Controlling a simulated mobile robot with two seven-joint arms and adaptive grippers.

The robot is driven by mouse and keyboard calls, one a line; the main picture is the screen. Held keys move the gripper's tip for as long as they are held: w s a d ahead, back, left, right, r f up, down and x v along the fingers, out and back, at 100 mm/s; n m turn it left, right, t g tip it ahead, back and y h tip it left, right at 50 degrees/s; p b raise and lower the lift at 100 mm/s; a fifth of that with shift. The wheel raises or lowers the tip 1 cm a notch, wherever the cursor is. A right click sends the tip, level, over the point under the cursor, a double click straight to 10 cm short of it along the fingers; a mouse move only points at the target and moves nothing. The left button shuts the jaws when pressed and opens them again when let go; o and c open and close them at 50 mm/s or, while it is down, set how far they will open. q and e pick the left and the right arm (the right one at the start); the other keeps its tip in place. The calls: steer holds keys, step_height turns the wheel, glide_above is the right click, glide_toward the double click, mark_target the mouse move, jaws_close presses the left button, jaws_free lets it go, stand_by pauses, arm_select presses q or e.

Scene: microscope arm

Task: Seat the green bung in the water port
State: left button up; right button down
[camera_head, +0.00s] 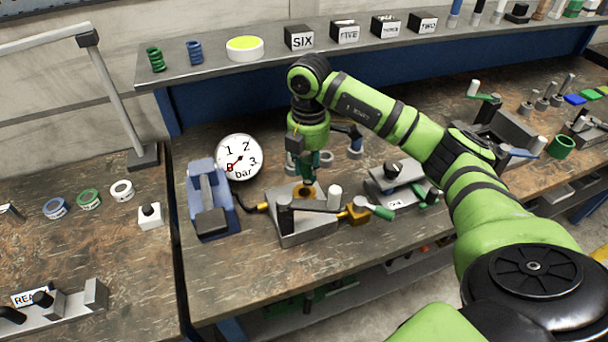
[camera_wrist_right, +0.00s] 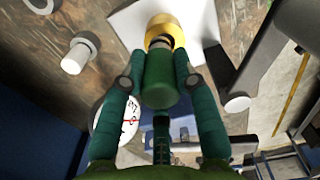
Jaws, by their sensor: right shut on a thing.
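My right gripper (camera_head: 307,178) points down over the grey block (camera_head: 305,232) on the bench. In the right wrist view my right gripper (camera_wrist_right: 156,72) is shut on the green bung (camera_wrist_right: 158,82), with one teal finger on each side of it. The bung's narrower end points at the yellow brass water port (camera_wrist_right: 170,30) on top of the block. The port also shows in the head view (camera_head: 304,193), just under the fingers. The bung lines up roughly with the port; I cannot tell whether its tip is inside or just above. My left gripper is out of view.
A round gauge (camera_head: 239,157) and a blue clamp (camera_head: 210,205) are on the left. Another fixture (camera_head: 393,180) is on the right.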

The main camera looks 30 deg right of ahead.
mark_target(304, 177)
steer(key=shift+a+f, duration=0.4)
steer(key=shift+a, duration=0.15)
step_height(304, 177, down, 3)
steer(key=shift+f+p, duration=0.15)
steer(key=shift+p, duration=0.8)
steer(key=shift+f, duration=0.25)
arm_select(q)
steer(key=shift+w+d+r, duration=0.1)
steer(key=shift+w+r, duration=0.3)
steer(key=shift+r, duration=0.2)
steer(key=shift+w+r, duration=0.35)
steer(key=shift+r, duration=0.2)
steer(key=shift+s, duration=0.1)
arm_select(e)
steer(key=shift+f, duration=0.1)
steer(key=shift+f, duration=0.1)
steer(key=c, duration=0.9)
jaws_free()
steer(key=shift+c, duration=0.2)
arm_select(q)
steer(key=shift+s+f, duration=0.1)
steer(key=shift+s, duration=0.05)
